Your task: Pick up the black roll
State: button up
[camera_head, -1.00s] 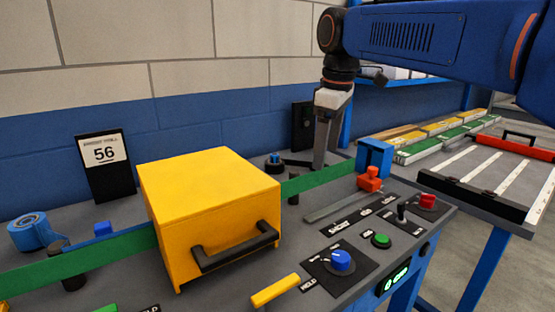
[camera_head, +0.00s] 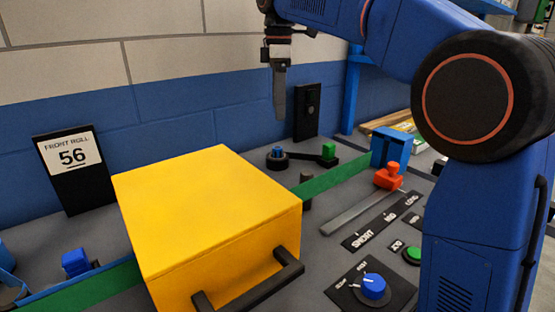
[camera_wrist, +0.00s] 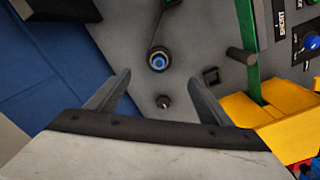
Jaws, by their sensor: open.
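The black roll (camera_head: 277,161) lies on the grey panel top behind the green strip, with a blue core in its middle. It also shows in the wrist view as a dark ring (camera_wrist: 158,59) around a blue centre, just beyond the fingertips and between their lines. My gripper (camera_head: 280,115) points down above the roll and is apart from it. In the wrist view my gripper (camera_wrist: 159,78) has its two fingers spread with nothing between them.
A yellow box (camera_head: 205,215) with a black handle stands in front. A black arm with a green block (camera_head: 328,152) lies right of the roll. A dark post (camera_head: 306,190) and a green strip (camera_head: 340,175) are nearby. A black wall plate (camera_head: 308,110) stands behind.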

aim_at(277, 147)
notch_tip(277, 147, down, 9)
jog(key=shift+f, duration=0.1)
jog(key=shift+w+a+f, duration=0.1)
jog(key=shift+a+f, duration=0.05)
jog(key=shift+f, duration=2.35)
jog(key=shift+c, duration=0.7)
jog(key=c, duration=1)
